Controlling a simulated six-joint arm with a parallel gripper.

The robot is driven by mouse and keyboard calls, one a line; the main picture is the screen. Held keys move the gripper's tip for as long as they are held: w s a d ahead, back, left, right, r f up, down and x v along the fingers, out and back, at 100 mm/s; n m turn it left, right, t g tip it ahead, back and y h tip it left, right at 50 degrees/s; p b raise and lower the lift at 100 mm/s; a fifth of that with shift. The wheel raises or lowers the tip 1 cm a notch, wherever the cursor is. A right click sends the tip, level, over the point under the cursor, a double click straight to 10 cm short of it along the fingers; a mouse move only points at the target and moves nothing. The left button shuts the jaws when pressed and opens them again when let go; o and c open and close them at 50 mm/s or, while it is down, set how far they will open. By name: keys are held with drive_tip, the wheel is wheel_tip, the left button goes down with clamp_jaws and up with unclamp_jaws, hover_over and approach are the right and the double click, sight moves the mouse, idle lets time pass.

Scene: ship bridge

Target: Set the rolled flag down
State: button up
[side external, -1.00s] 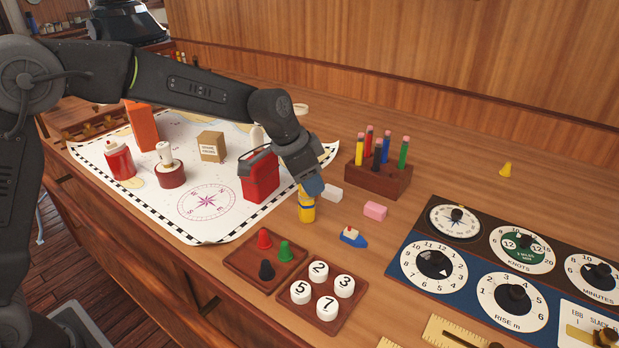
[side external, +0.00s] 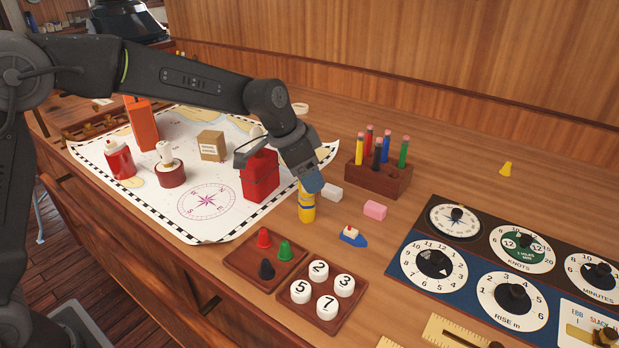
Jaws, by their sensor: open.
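The rolled flag (side external: 307,209) is a small yellow roll with a blue band. It stands upright on the wooden desk, right of the chart and behind the tray of numbered discs. My gripper (side external: 306,184) is directly above it, pointing down, with its fingertips at the top of the roll. The jaws are open, though the fingers hide the top of the roll and the gap between them is hard to see.
A red box (side external: 261,177) stands close left of my gripper. A white block (side external: 331,192), a pink block (side external: 375,210) and a toy boat (side external: 353,237) lie to the right. A pencil holder (side external: 378,178) is behind. Peg tray (side external: 237,258) and disc tray (side external: 338,318) are in front.

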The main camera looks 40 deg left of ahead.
drive_tip(key=s+a+r+n, duration=0.2)
drive_tip(key=s+a+r, duration=0.3)
drive_tip(key=s+r, duration=0.6)
drive_tip(key=s+a+f+n+t+y, duration=0.1)
drive_tip(key=s+a+f+n, duration=0.1)
drive_tip(key=s, duration=0.7)
drive_tip(key=s+a+f+n+y, duration=0.1)
drive_tip(key=s+a+f+n, duration=0.2)
drive_tip(key=s, duration=0.7)
drive_tip(key=shift+a+t+y, duration=0.15)
drive_tip(key=shift+t+y, duration=0.25)
